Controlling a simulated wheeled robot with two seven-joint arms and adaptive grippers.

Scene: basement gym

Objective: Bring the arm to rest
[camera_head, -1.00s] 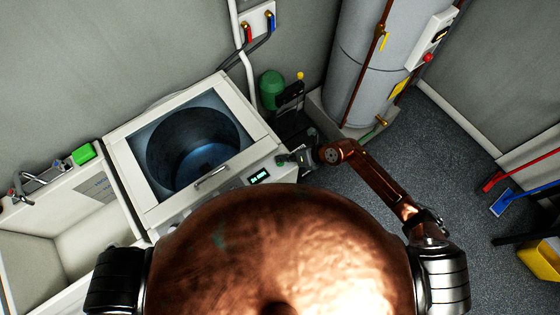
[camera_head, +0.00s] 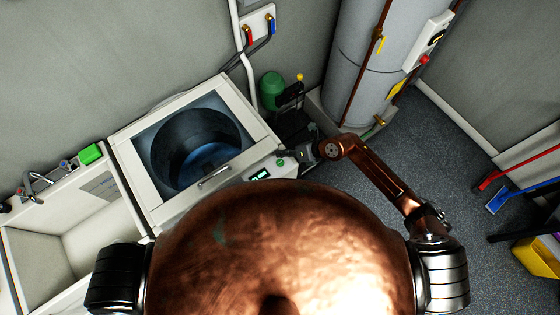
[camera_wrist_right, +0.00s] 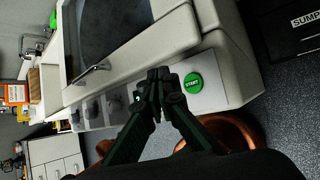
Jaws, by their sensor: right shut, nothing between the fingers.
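My right arm, copper coloured, reaches forward on the right of the head view. Its dark gripper (camera_head: 289,153) is beside the front right corner of the white top-loading washing machine (camera_head: 153,212). In the right wrist view the gripper (camera_wrist_right: 154,84) is shut and empty, its fingertips together. The machine's green START button (camera_wrist_right: 193,83) shows just right of the fingertips; I cannot tell whether they touch the panel. The button also shows in the head view (camera_head: 281,162). My left gripper is not in view.
A white sink (camera_head: 75,243) stands left of the machine, with a green block (camera_head: 91,154) on its ledge. A grey tank (camera_head: 365,65) and a green cylinder (camera_head: 271,88) stand behind. A yellow bucket (camera_head: 540,256) is at right. The grey floor (camera_head: 440,150) between is open.

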